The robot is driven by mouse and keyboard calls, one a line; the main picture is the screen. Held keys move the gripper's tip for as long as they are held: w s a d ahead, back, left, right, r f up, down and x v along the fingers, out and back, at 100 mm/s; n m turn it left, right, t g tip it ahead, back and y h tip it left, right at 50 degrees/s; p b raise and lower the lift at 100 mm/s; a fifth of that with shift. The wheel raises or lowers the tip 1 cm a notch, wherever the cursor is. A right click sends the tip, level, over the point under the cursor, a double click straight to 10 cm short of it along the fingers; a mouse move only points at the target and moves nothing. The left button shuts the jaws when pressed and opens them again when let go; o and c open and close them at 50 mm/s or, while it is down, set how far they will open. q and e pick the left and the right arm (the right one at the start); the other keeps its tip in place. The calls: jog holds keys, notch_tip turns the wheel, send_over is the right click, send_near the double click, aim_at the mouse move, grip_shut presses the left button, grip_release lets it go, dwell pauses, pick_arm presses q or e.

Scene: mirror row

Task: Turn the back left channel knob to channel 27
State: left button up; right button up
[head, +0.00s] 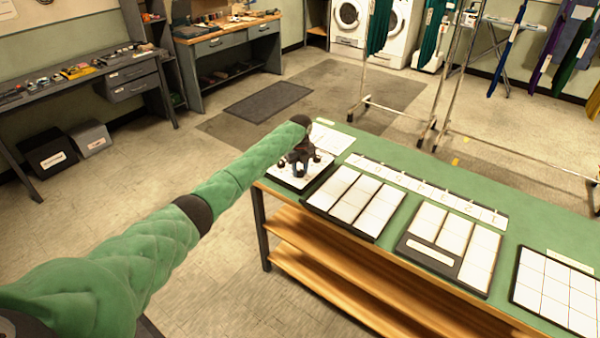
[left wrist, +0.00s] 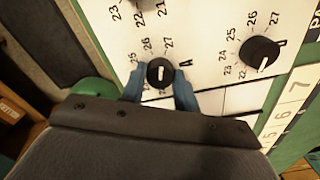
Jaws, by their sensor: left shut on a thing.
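My left gripper (head: 300,163) is over the white knob panel (head: 288,181) at the left end of the green table. In the left wrist view, its blue fingertips (left wrist: 160,88) are shut on a round black channel knob (left wrist: 159,72) marked A. A short white mark shows on the knob's face; which number it points to is hard to tell. The numbers 25, 26 and 27 show around the knob's upper side, and the lower numbers are partly hidden by the fingers. A second black knob (left wrist: 259,52) stands to the right. A third knob (left wrist: 148,3) is cut off at the top edge.
The green table (head: 436,191) carries more white gridded panels (head: 355,199) to the right, and a numbered strip (head: 430,187) lies behind them. A wheeled metal rack (head: 444,95) stands behind the table. The floor to the left is open.

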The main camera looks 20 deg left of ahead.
aim_at(300, 170)
pick_arm(q)
jog(key=shift+r+m+b, duration=0.1)
jog(key=shift+m+b, duration=0.3)
jog(key=shift+m, duration=0.7)
pick_arm(e)
jog(key=shift+w+a+r, duration=0.15)
jog(key=shift+a+r, duration=0.05)
jog(key=shift+r, duration=0.4)
jog(key=shift+w+a+r, duration=0.15)
jog(key=shift+r, duration=0.4)
jog(key=shift+w, duration=0.1)
pick_arm(q)
jog(key=o, duration=1)
jog(key=shift+r, duration=0.1)
jog(key=shift+r+b, duration=0.35)
jog(key=shift+r, duration=0.05)
jog(key=shift+r+b, duration=1)
jog(key=shift+r, duration=2.35)
pick_arm(e)
notch_tip(300, 170, up, 7)
jog(key=w+a, duration=0.1)
jog(key=shift+a+g, duration=0.3)
